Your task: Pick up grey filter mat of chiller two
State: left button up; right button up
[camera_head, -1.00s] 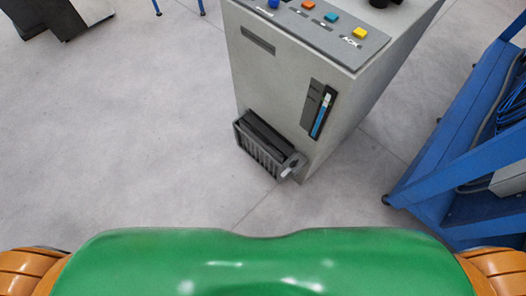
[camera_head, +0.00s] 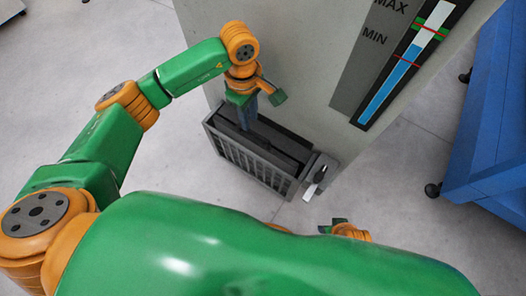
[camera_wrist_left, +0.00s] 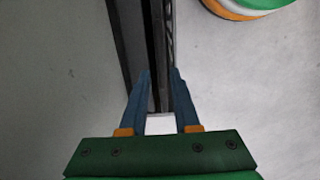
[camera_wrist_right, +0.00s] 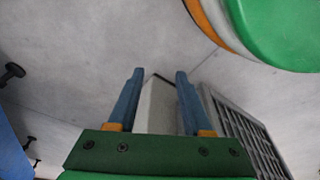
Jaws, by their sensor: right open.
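The chiller (camera_head: 290,60) is a pale grey cabinet with a blue level gauge. A dark grilled holder (camera_head: 245,165) sits low on its front. A dark grey slab inside, apparently the filter mat (camera_head: 272,150), stands in the holder. My left gripper (camera_head: 248,118) points down into the holder's top. In the left wrist view its fingers (camera_wrist_left: 160,75) straddle a dark edge, with a pale piece between their bases; whether they grip is unclear. A white lever (camera_head: 313,188) sits at the holder's right end. My right gripper (camera_wrist_right: 158,75) is open, with a pale block between its fingers.
A blue cart (camera_head: 495,110) with casters stands to the right of the chiller.

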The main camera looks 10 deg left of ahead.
pick_arm(q)
jog(key=b, duration=0.1)
send_over(251, 138)
notch_tip(251, 138, down, 5)
jog(key=shift+a+f, duration=0.15)
jog(key=shift+f, duration=0.05)
jog(key=f+b, duration=0.1)
jog(key=f, duration=0.1)
jog(key=f+b, duration=0.1)
jog(key=f, duration=0.2)
jog(key=shift+d+f+b, duration=0.2)
jog(key=shift+f+b, duration=0.05)
jog(key=shift+b, duration=0.15)
jog(key=shift+f, duration=0.2)
pick_arm(e)
notch_tip(251, 138, up, 10)
jog(key=w, duration=0.1)
jog(key=shift+w+a+t, duration=0.15)
jog(key=shift+t, duration=0.25)
pick_arm(q)
grip_shut()
